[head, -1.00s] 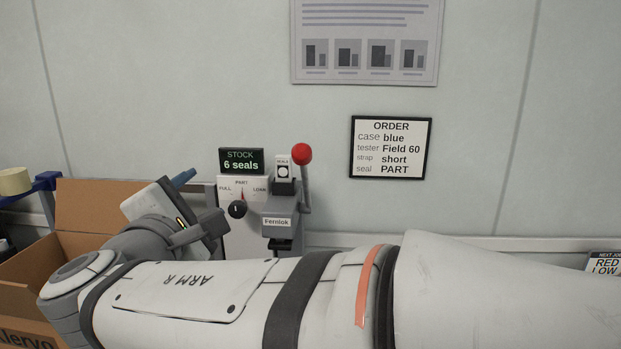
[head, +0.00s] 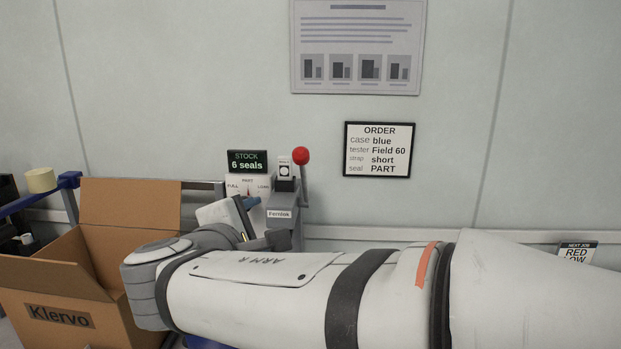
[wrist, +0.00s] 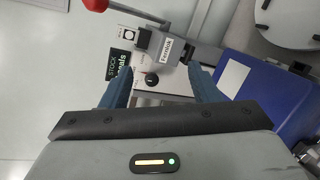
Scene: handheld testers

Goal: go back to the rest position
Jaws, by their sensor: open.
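My gripper (wrist: 160,76) is open in the wrist view, with two blue fingers apart and nothing between them. In the head view only part of my gripper (head: 249,203) shows, with one blue finger in front of the seal machine; my own arm crosses the lower half. The grey machine labelled Fernlok (head: 281,213) stands against the wall with a red-knobbed lever (head: 301,156) upright at its right side. In the wrist view the machine (wrist: 165,47) lies beyond the fingertips; no contact shows.
An open cardboard box (head: 60,316) stands at left. A blue case with a white label (wrist: 262,92) lies right of the fingers in the wrist view. The stock display (head: 247,161) reads 6 seals. An order sign (head: 378,149) hangs on the wall. My arm hides most of the worktop.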

